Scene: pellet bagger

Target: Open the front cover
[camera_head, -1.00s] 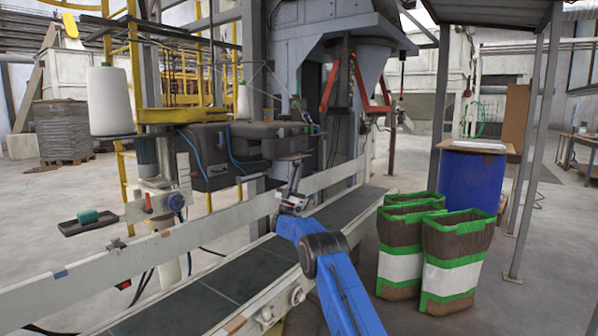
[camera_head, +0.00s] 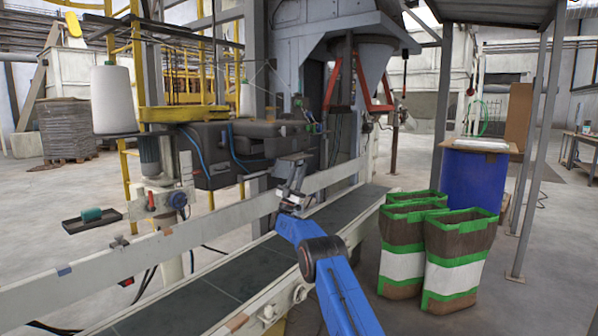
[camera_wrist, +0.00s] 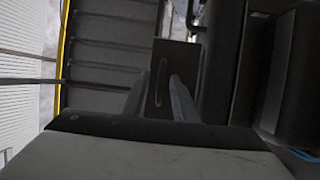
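The dark sewing head (camera_head: 235,155) hangs beside the conveyor in the head view. A small dark plate, perhaps its front cover (camera_head: 293,157), sits at its right end, right at my gripper (camera_head: 291,178). In the wrist view the plate (camera_wrist: 178,58) stands just beyond my gripper's two grey fingers (camera_wrist: 164,85). A thin curved bar, like a handle (camera_wrist: 162,88), runs along the plate between the fingertips. I cannot tell whether the fingers touch or grip it. The plate's join to the head is hidden.
The conveyor belt (camera_head: 255,265) with pale side rails runs under my arm. Several open brown, white and green bags (camera_head: 455,255) and a blue barrel (camera_head: 472,185) stand to the right. A thread cone (camera_head: 113,100) and a small tray (camera_head: 92,221) are on the left.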

